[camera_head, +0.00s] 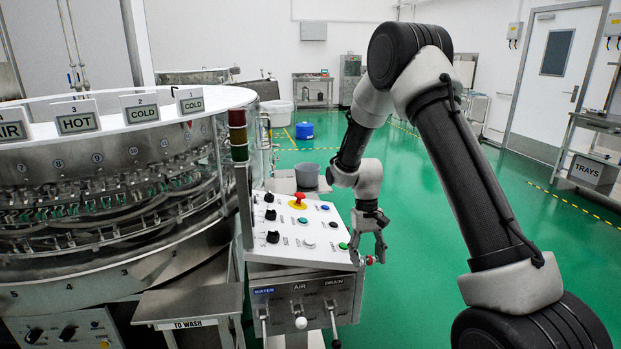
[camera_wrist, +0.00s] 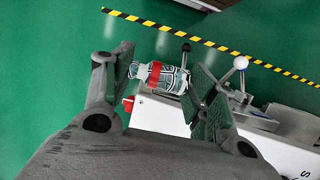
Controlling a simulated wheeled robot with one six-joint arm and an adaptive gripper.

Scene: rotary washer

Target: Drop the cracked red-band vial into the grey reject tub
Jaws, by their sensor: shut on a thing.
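My gripper (camera_head: 369,248) hangs at the right edge of the control console, with a small red and clear thing at its fingertips. In the wrist view my gripper (camera_wrist: 165,78) is shut on the vial (camera_wrist: 174,79), one finger at each end of it. The vial is clear, lies sideways between the pads, and has a red band and dark crack-like lines.
The console (camera_head: 300,230) has knobs, buttons and a red stop button (camera_head: 298,201), with levers (camera_head: 332,320) on its front. The round washer (camera_head: 100,190) fills the left. A blue drum (camera_head: 304,131) and a white bin (camera_head: 277,113) stand farther back. The floor to the right is clear.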

